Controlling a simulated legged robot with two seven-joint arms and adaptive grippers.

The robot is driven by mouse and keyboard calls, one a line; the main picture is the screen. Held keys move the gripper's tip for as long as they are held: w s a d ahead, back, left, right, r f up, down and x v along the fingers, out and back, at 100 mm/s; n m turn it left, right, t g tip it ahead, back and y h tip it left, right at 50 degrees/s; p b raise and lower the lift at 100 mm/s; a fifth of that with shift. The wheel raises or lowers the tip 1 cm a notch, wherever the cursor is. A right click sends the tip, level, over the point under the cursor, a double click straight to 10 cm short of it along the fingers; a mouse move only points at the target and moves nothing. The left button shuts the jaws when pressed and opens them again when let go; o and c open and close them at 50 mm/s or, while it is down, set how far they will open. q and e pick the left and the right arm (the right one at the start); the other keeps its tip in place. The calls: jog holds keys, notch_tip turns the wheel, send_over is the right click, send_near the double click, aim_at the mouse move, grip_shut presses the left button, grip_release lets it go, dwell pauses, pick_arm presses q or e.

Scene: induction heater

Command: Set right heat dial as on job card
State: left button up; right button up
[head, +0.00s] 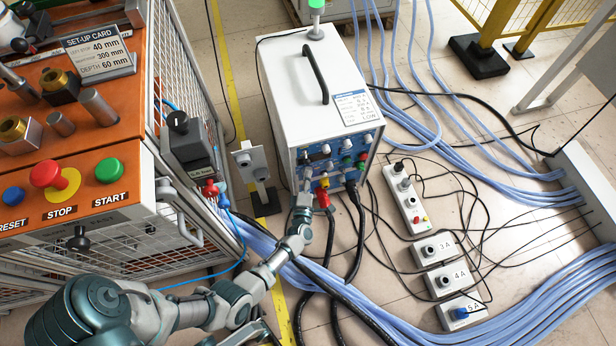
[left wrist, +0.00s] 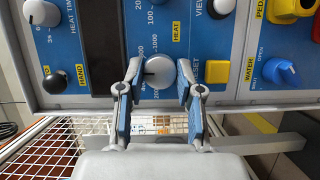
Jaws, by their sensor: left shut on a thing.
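The blue-fronted heater (head: 310,88) stands on the floor, with a job card (head: 357,108) on its top. The card's lines are too small to read surely. In the left wrist view a grey round dial (left wrist: 160,72) has a white scale around it and a yellow HEAT label close by. Its dark pointer line points left in that view. My left gripper (left wrist: 158,80) is shut on this dial, one finger on each side. In the head view my left gripper (head: 303,190) is at the lower left of the panel and hides that dial. My right gripper is not in view.
A red plug (head: 322,198) and black cables hang near the gripper. An orange console (head: 125,125) stands left.

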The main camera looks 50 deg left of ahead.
pick_arm(q)
jog(key=shift+s+f+n, duration=0.1)
jog(key=shift+f+n, duration=0.15)
jog(key=shift+n, duration=0.05)
jog(key=o, duration=1.2)
jog(key=shift+c, duration=0.2)
jog(key=v, duration=1.2)
jog(key=shift+f, duration=0.15)
